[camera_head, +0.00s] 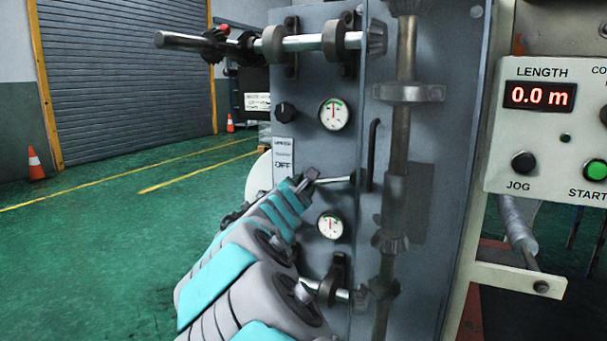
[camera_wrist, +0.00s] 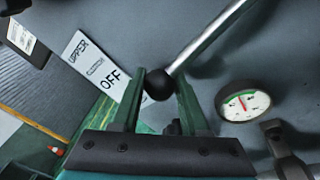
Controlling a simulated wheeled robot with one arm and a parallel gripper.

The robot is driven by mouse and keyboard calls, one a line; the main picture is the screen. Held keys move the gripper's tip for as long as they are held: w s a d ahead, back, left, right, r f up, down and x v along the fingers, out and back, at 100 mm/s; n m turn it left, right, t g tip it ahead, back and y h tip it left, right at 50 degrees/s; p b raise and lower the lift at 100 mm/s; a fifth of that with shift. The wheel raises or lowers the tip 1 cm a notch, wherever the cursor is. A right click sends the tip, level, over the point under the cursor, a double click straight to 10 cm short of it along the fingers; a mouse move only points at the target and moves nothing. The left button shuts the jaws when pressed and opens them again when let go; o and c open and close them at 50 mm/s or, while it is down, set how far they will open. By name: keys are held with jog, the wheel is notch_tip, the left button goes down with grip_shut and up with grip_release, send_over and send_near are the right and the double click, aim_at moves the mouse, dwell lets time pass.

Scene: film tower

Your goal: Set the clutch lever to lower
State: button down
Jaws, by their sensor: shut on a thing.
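The clutch lever (camera_head: 335,180) is a thin metal rod on the front of the grey machine cabinet, lying close to level in the head view. In the wrist view the rod (camera_wrist: 205,40) runs from the upper right down to a black ball knob (camera_wrist: 159,84). My gripper (camera_head: 310,178) is at the lever's left end. In the wrist view my gripper (camera_wrist: 161,82) has its two green fingers shut on the knob, one on each side. A white label plate (camera_head: 284,158) left of the lever reads UPPER and OFF; its middle line is too small to read.
Round gauges stand above (camera_head: 334,114) and below (camera_head: 330,225) the lever. A black knob (camera_head: 285,112) sits at upper left. A vertical shaft with gears (camera_head: 405,55) is to the right, and a horizontal shaft (camera_head: 190,43) crosses above.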

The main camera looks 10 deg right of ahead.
jog(key=shift+s+d+f+n+g+p, duration=0.15)
jog(key=shift+d+f+n+p, duration=0.2)
jog(key=shift+f+n, duration=0.3)
jog(key=shift+s+d+f+n+g+p, duration=0.1)
jog(key=shift+s+f+n+g+p, duration=0.1)
jog(key=shift+f+n+p, duration=0.45)
jog(key=shift+s+d+f+n+g+p, duration=0.15)
jog(key=shift+d+f+n, duration=0.2)
jog(key=shift+f, duration=0.5)
jog(key=shift+a+f, duration=0.1)
jog(key=shift+c, duration=2.1)
grip_release()
jog(key=shift+s+a, duration=0.1)
jog(key=v, duration=0.7)
jog(key=shift+s, duration=0.3)
